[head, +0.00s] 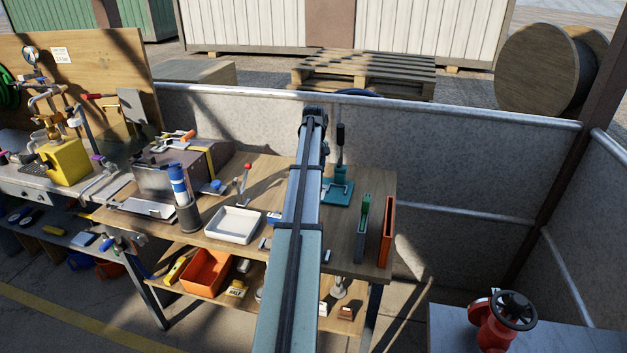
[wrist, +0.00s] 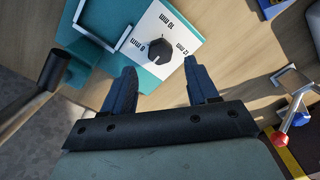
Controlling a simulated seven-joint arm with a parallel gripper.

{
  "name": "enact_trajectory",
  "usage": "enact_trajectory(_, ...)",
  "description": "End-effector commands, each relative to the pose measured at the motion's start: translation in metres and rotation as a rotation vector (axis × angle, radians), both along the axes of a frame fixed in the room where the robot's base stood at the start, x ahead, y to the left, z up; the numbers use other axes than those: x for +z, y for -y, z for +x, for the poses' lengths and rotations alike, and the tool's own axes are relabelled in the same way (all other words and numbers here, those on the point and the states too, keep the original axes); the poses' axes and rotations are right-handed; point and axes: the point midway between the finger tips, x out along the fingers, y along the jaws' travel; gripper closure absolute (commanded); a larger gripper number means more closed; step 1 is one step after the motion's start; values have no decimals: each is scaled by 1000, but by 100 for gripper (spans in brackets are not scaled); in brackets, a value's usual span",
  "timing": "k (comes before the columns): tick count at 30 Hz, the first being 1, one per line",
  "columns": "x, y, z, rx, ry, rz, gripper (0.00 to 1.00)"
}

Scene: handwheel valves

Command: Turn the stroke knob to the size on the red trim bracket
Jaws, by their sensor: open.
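The stroke knob (wrist: 158,50) is small and black, on a white plate (wrist: 180,32) of a teal fixture in the wrist view. The plate's upside-down labels look like 10 mm at the top, 12 mm at right and probably 8 mm at left. I cannot tell surely which one the knob points to. My gripper (wrist: 158,68) is open, its fingers apart below the knob, with nothing between them. In the head view my arm hides the knob; the teal fixture (head: 341,193) shows beside it. An orange-red upright piece (head: 387,232), possibly the red trim bracket, stands at the bench's right end; no size is readable.
A black lever handle (wrist: 54,70) rises left of the fixture. A white tray (head: 233,224) and a red-tipped lever (head: 246,170) are to the left. A red valve (head: 503,320) is at lower right.

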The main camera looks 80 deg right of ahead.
Motion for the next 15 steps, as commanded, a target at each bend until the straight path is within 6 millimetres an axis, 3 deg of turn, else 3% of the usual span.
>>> enact_trajectory(15,-47,0,0,0,0,0,41)
